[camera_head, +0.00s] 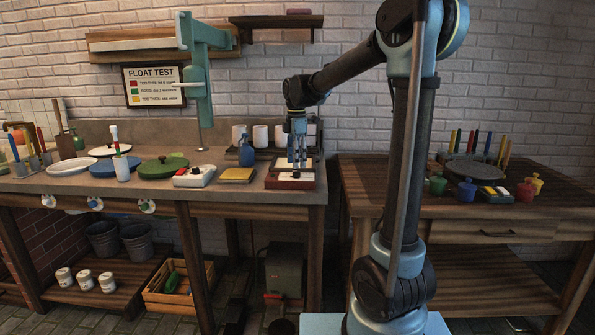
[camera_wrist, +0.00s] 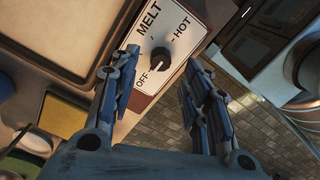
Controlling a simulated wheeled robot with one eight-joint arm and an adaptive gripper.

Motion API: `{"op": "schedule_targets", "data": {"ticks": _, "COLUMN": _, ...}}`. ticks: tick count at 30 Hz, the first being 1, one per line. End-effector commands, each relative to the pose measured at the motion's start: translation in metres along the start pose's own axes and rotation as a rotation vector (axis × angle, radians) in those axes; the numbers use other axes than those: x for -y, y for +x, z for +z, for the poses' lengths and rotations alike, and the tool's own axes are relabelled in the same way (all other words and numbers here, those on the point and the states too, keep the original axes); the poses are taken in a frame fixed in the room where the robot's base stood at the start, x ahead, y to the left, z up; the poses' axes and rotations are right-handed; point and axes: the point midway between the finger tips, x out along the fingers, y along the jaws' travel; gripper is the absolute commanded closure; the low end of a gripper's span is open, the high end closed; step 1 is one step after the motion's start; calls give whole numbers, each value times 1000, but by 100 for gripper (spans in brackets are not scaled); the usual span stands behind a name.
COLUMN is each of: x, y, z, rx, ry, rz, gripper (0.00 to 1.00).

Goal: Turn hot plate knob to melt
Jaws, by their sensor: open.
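The hot plate (camera_head: 276,183) sits at the right end of the long bench, with a reddish-brown base. In the wrist view its white control panel (camera_wrist: 180,22) shows the words OFF, MELT and HOT around a black round knob (camera_wrist: 160,58). I cannot clearly tell which mark the knob points to. My gripper (camera_head: 297,162) is above the hot plate, pointing down. In the wrist view my gripper (camera_wrist: 163,64) is open, with its blue fingers on either side of the knob. I cannot tell whether they touch it. The plate's pale top (camera_wrist: 72,30) is partly visible.
A yellow pad (camera_head: 237,175) and a white box with coloured buttons (camera_head: 194,176) lie left of the hot plate. A blue spray bottle (camera_head: 247,152) and white cups (camera_head: 260,135) stand behind. A second table (camera_head: 385,178) stands to the right, across a gap.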

Motion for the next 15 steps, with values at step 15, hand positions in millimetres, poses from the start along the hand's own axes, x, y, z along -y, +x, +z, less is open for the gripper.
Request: {"op": "schedule_targets", "data": {"ticks": 15, "x": 0, "y": 40, "z": 0, "rx": 0, "ry": 0, "rz": 0, "gripper": 57}}
